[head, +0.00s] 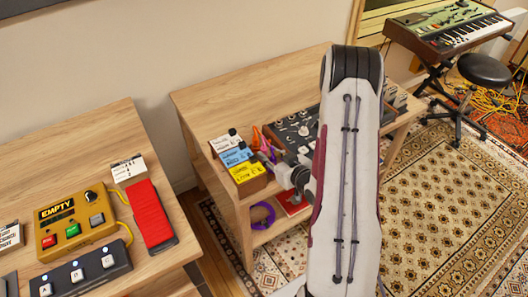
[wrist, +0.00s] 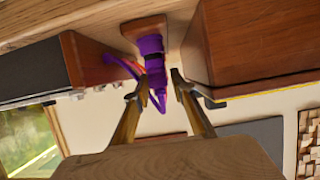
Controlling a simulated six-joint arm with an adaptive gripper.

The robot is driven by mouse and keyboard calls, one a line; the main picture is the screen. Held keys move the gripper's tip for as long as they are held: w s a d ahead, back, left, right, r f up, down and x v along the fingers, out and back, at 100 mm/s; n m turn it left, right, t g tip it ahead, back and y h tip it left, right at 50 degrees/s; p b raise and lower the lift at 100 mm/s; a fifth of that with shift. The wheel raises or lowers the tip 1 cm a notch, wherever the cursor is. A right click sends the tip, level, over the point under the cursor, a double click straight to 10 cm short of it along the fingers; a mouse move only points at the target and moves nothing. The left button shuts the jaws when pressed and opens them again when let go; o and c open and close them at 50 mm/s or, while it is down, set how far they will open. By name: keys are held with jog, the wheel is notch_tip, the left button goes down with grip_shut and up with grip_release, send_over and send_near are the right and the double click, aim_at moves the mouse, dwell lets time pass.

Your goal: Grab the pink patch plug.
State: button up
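In the wrist view a purple plug (wrist: 151,50) stands out from a small brown wooden block (wrist: 146,27), its purple cord hanging between my fingers. My gripper (wrist: 157,84) is open, with one finger on each side of the purple plug's cord end and visible gaps. In the head view, orange and purple cords (head: 259,138) show beside my gripper, which is small and partly hidden there.
A wooden box with white, blue and yellow labels (head: 240,161) stands close left of my gripper. A dark mixer panel (head: 294,128) lies behind, partly covered by my arm. A purple coil (head: 262,215) is on the lower shelf. The table's back left is clear.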

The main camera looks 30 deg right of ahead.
jog(key=shift+w+f, duration=0.25)
jog(key=shift+w, duration=0.3)
grip_shut()
jog(key=shift+r, duration=0.25)
notch_tip(320, 180, up, 10)
jog(key=shift+f, duration=0.2)
dwell(0.8)
dwell(1.1)
